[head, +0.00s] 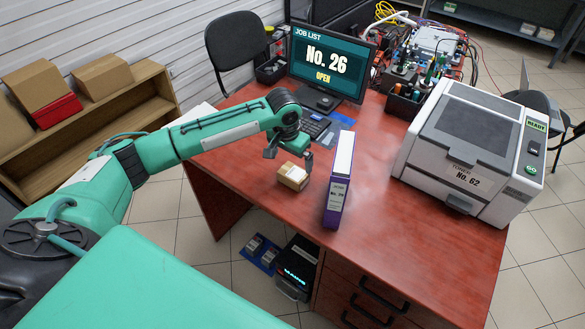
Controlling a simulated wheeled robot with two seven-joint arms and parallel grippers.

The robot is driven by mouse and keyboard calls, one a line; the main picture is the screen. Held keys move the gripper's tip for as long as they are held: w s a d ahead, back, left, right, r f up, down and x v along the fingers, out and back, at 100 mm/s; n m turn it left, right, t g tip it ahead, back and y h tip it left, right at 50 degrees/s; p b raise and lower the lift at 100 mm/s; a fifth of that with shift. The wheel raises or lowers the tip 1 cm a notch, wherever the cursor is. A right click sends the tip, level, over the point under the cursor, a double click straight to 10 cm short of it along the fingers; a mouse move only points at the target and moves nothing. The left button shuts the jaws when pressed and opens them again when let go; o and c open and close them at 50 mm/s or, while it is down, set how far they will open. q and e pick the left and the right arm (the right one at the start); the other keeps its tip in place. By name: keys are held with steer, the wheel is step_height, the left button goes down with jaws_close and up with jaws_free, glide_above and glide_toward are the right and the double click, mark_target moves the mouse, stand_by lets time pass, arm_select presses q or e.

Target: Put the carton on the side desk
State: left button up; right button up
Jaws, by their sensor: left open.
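A small brown carton (292,176) with a pale label on top sits on the red-brown desk (385,235), near its front left edge. My left gripper (288,160) is just above the carton, open, with its fingers pointing down toward it. I cannot tell whether a finger touches the carton. My right gripper is not in view. I cannot tell which surface is the side desk; a low wooden shelf unit (95,130) with boxes stands at the left.
A purple binder (337,195) stands upright just right of the carton. A monitor (328,62) and a keyboard (313,124) are behind. A large grey and white machine (465,150) fills the desk's right side. The front middle of the desk is clear.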

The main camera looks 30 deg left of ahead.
mark_target(290, 176)
arm_select(q)
steer(key=r, duration=0.4)
steer(key=shift+s, duration=0.3)
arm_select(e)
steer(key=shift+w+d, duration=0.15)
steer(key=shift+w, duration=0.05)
arm_select(q)
steer(key=shift+f, duration=0.1)
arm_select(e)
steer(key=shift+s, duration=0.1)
